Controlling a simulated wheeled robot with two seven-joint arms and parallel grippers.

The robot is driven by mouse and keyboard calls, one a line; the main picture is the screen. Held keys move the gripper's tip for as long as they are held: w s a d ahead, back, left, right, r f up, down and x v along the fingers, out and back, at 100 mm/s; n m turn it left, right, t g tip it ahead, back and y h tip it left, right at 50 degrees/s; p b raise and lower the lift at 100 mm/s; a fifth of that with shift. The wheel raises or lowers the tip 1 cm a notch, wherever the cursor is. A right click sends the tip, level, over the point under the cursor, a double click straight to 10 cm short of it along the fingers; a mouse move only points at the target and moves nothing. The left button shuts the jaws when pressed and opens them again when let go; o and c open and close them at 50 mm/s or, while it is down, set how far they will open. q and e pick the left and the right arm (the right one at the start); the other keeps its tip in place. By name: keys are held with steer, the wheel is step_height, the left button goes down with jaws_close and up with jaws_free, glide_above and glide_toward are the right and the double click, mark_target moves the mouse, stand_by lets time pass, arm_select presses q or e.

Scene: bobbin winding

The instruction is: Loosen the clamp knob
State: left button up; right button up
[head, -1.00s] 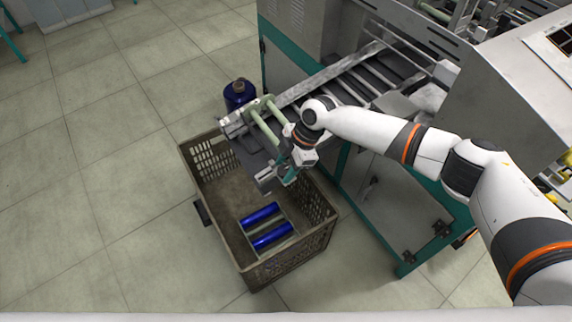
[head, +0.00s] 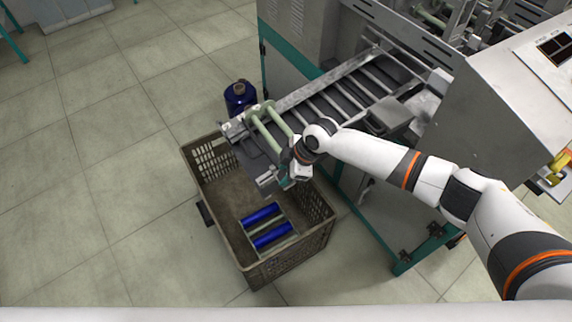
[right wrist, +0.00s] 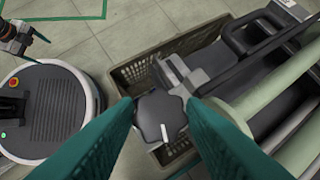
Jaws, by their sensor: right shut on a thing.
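The clamp knob (right wrist: 160,116) is dark and lobed with a white mark on its face. In the right wrist view it sits between the teal fingertips of my right gripper (right wrist: 163,108), which is shut on it. In the head view my right gripper (head: 284,182) is at the near end of the machine's roller arm, above the crate; the knob is hard to make out there. The grey clamp block (right wrist: 182,74) is just beyond the knob. My left gripper (right wrist: 17,36) shows small at the wrist view's upper left, away from the clamp.
A brown crate (head: 318,243) holding blue rolls (head: 270,235) stands below the clamp. Pale green rollers (head: 277,124) lie close beside my right gripper.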

steer(key=m+t+p, duration=0.1)
steer(key=p, duration=0.1)
steer(key=m+t+p, duration=0.1)
steer(key=m+p, duration=0.1)
steer(key=m+t+p, duration=0.1)
steer(key=m+p, duration=0.1)
steer(key=shift+s+a+r, duration=0.15)
steer(key=shift+s+r, duration=0.05)
steer(key=shift+s, duration=0.1)
steer(key=m+t+h+p, duration=0.1)
steer(key=m, duration=0.1)
steer(key=shift+f+m+p, duration=0.1)
steer(key=shift+m+p, duration=0.3)
steer(key=shift+f+m+t+h+p, duration=0.1)
steer(key=shift+m+t+h+p, duration=0.45)
steer(key=shift+m, duration=0.45)
steer(key=o, duration=0.7)
steer(key=p+v, duration=0.1)
steer(key=v, duration=1.1)
steer(key=shift+s+f, duration=0.1)
